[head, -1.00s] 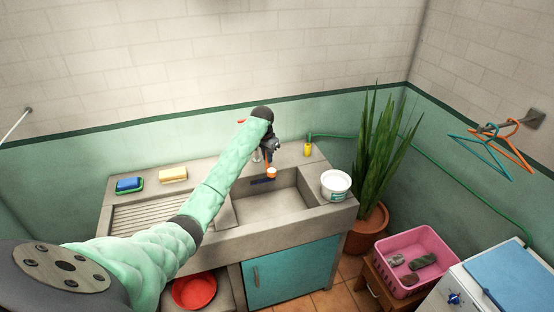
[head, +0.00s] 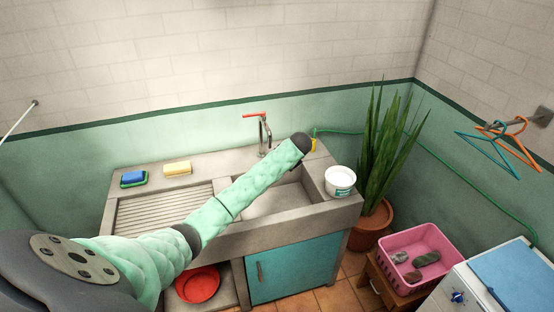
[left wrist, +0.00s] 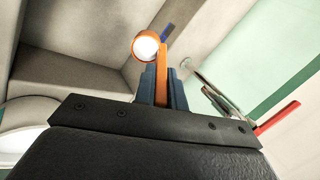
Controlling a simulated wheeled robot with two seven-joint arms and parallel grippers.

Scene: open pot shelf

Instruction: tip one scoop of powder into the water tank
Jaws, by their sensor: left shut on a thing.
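The orange scoop (left wrist: 162,78) shows in the left wrist view with white powder in its round bowl. My left gripper (left wrist: 164,82) is shut on the scoop's handle. In the head view the gripper and scoop are hidden behind my left arm's end, at the right part of the sink. The water tank (head: 275,203) is the grey concrete basin; my arm covers part of it. In the left wrist view the scoop's bowl appears in front of the basin's grey walls (left wrist: 75,40). A blue mark (left wrist: 167,34) shows just behind the bowl. My right gripper is not in view.
A tap with a red lever (head: 254,115) stands behind the basin. A white tub (head: 340,181) stands on the right ledge, close to my arm's end. A yellow sponge (head: 177,168) and a blue brush (head: 133,179) lie at the left back. A tall plant (head: 382,160) stands right.

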